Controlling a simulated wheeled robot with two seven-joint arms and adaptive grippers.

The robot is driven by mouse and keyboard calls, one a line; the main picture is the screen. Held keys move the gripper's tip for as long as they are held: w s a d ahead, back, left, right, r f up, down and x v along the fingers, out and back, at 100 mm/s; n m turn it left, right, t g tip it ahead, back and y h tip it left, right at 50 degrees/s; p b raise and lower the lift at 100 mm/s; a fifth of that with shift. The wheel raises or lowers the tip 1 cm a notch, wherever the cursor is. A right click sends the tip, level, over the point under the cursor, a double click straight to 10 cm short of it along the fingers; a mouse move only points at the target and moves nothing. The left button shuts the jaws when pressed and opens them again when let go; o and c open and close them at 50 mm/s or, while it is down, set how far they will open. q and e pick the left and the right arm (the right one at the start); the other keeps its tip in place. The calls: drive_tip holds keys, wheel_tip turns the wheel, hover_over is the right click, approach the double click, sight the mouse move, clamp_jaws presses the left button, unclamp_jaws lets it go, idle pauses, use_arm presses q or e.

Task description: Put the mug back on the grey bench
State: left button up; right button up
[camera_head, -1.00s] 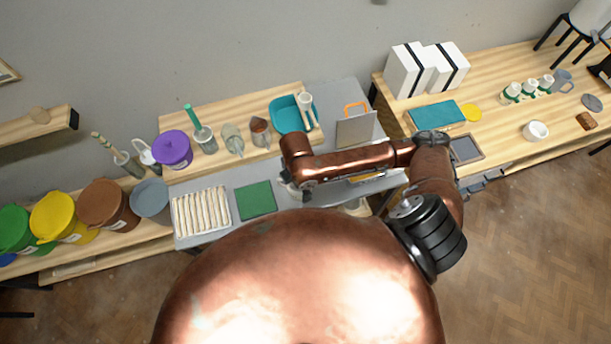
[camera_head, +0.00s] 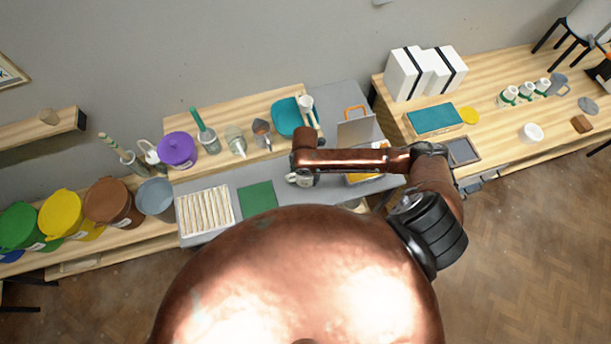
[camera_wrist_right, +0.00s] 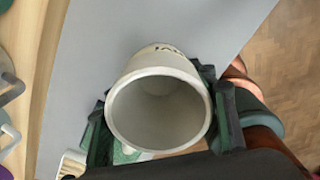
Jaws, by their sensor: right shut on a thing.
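The mug (camera_wrist_right: 165,95) is pale grey-white with dark lettering on its side. In the right wrist view its open mouth faces the camera. My right gripper (camera_wrist_right: 162,122) is shut on it, with a dark finger on each side. In the head view the mug (camera_head: 303,180) shows partly below the end of my right arm, at the grey bench (camera_head: 345,95). The bench top also fills the middle of the right wrist view (camera_wrist_right: 95,60). I cannot tell whether the mug touches the bench. My left gripper is not in view.
A green mat (camera_head: 258,197) and a white slatted piece (camera_head: 205,208) lie left of the mug. A wooden table (camera_head: 500,80) with boxes and cups is at the right.

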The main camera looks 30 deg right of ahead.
drive_tip(key=shift+w+d+f, duration=0.3)
drive_tip(key=shift+w+f, duration=0.15)
drive_tip(key=shift+f, duration=0.1)
drive_tip(key=shift+w+d+f, duration=0.25)
drive_tip(key=shift+w+f, duration=0.2)
drive_tip(key=shift+f, duration=0.1)
drive_tip(key=shift+w+d+f, duration=0.15)
drive_tip(key=shift+f, duration=1.65)
drive_tip(key=shift+f, duration=0.1)
drive_tip(key=o, duration=1.5)
wheel_tip(320, 180, up, 12)
drive_tip(key=shift+r, duration=0.1)
